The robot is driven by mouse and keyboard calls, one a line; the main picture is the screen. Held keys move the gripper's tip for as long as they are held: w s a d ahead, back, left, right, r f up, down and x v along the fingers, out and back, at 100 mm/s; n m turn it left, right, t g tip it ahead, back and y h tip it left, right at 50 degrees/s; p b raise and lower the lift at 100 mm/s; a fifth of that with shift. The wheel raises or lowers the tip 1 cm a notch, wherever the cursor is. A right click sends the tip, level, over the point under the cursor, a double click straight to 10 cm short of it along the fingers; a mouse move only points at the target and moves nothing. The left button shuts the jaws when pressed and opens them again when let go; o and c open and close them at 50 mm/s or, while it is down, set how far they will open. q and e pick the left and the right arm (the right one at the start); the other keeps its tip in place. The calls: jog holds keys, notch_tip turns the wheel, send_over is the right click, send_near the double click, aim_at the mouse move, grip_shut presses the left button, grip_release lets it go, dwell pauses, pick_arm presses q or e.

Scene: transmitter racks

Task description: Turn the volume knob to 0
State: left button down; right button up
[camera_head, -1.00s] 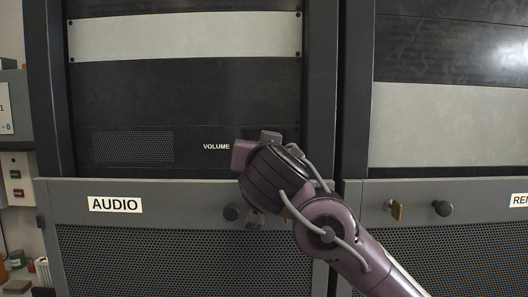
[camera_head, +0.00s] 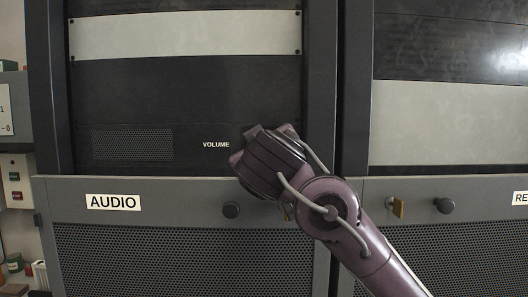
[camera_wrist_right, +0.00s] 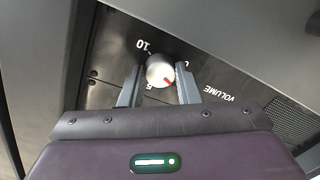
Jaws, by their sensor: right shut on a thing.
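The volume knob (camera_wrist_right: 158,68) is a silver round knob on a black panel, seen in the right wrist view. Its red mark points down and right, between the printed 5 and the partly hidden 0. A 10 is printed at its upper left. My right gripper (camera_wrist_right: 160,77) has its two grey fingers on either side of the knob, shut on it. In the head view my right gripper (camera_head: 268,162) covers the knob, right of the VOLUME label (camera_head: 216,144). My left gripper is not in view.
The grey AUDIO door (camera_head: 150,205) with a round black knob (camera_head: 231,210) lies below the panel. A second rack stands to the right, with a key (camera_head: 398,208) in its door. A dark frame post (camera_head: 322,90) is close beside my right gripper.

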jog(key=shift+a+n+h, duration=0.15)
jog(key=shift+n+h, duration=0.15)
jog(key=shift+n, duration=4.5)
jog(key=shift+f, duration=0.1)
jog(key=o, duration=1)
jog(key=shift+c, duration=0.2)
jog(key=shift+s, duration=0.1)
jog(key=s+b, duration=0.2)
jog(key=s, duration=0.5)
jog(key=shift+s+r+b, duration=0.3)
jog(key=shift+s, duration=0.05)
